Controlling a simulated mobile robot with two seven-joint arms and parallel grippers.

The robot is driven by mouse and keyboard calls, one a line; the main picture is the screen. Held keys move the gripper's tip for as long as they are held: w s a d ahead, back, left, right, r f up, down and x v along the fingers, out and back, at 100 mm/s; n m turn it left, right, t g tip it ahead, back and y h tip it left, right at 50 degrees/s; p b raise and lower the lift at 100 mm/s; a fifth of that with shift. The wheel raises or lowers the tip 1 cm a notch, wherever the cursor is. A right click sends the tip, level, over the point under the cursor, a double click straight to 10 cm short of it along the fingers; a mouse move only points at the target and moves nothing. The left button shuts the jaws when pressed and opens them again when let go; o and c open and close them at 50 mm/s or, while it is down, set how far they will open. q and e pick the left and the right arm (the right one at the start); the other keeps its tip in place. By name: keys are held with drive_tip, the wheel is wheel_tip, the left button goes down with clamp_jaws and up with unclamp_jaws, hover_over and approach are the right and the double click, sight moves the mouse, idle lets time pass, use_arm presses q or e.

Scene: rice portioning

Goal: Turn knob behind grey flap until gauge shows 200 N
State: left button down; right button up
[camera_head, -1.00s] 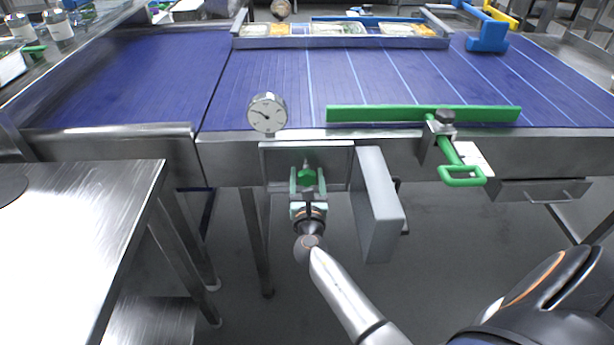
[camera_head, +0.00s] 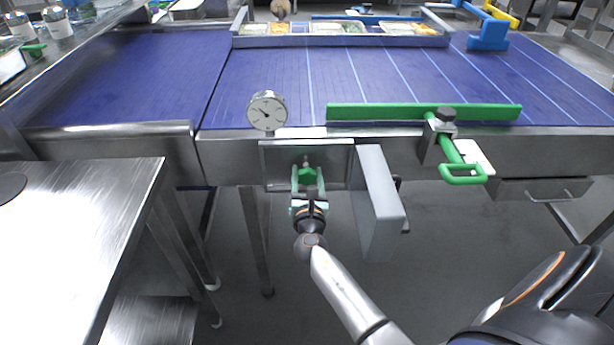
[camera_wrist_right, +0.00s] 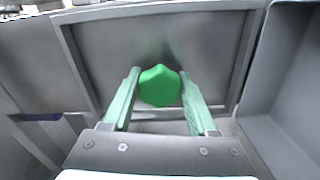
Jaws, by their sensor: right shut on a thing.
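The green knob (camera_wrist_right: 160,86) sits on the back plate of the recess under the conveyor edge; it also shows in the head view (camera_head: 307,174). My right gripper (camera_head: 307,180) reaches in from below with its pale green fingers on both sides of the knob, shut on it; the fingers also show in the wrist view (camera_wrist_right: 160,95). The grey flap (camera_head: 380,205) stands swung open to the right of the recess. The round gauge (camera_head: 267,111) stands above and left of the knob; its needle points to the upper left, and its numbers are too small to read. My left gripper is not in view.
A green bar (camera_head: 424,113) lies across the belt, with a green clamp handle (camera_head: 462,175) right of the flap. The blue conveyor belt (camera_head: 150,80) carries trays (camera_head: 338,28) at the back. A steel table (camera_head: 80,230) stands at the left.

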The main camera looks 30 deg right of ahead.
drive_tip(key=m+b, duration=0.1)
drive_tip(key=m, duration=0.2)
drive_tip(key=shift+f+b, duration=0.1)
drive_tip(key=shift+b, duration=0.3)
drive_tip(key=m+b, duration=0.1)
drive_tip(key=m, duration=0.1)
drive_tip(key=shift+m, duration=0.4)
drive_tip(key=shift+d+m+b, duration=0.1)
drive_tip(key=shift+m+b, duration=0.8)
drive_tip(key=shift+m, duration=0.6)
drive_tip(key=o, duration=1.4)
drive_tip(key=shift+s, duration=0.15)
